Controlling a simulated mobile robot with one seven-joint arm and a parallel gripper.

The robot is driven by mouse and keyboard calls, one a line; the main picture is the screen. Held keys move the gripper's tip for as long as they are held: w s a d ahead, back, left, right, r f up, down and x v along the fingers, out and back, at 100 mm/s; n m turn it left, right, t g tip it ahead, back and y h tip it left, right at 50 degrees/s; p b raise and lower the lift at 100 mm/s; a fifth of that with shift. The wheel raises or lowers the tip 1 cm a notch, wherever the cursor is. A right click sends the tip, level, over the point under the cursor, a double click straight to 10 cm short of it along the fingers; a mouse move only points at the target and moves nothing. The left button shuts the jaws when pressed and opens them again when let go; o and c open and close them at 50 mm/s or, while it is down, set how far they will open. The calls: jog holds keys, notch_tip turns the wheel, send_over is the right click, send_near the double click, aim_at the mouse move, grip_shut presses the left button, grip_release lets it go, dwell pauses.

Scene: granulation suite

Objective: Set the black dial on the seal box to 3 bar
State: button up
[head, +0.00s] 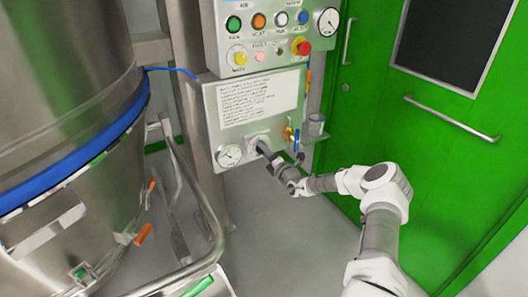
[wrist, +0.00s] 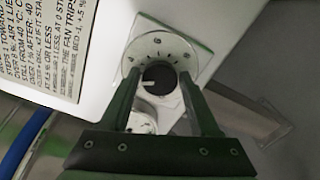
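The seal box (head: 213,115) is a pale panel with a notice sheet on its front. Its black dial (wrist: 158,78) sits on a round white scale plate (wrist: 158,48). A white mark on the dial points roughly left in the wrist view. The scale numbers are too small to read surely. My gripper (wrist: 160,76) is open, one finger on each side of the dial, with small gaps seeming to show. In the head view my gripper (head: 264,149) reaches the box's lower right and covers most of the dial.
A round gauge (head: 229,156) is left of the dial. A button panel (head: 268,30) with a red stop button (head: 301,46) is above. A clear cup (head: 315,124) is at right. A steel vessel (head: 60,90) and rail (head: 190,190) stand left; green doors (head: 430,80) are right.

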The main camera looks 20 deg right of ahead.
jog(key=shift+o, duration=1.2)
jog(key=shift+s, duration=0.1)
jog(key=s+d+p, duration=0.3)
jog(key=s+p, duration=0.1)
jog(key=s, duration=1.3)
jog(key=shift+d, duration=0.15)
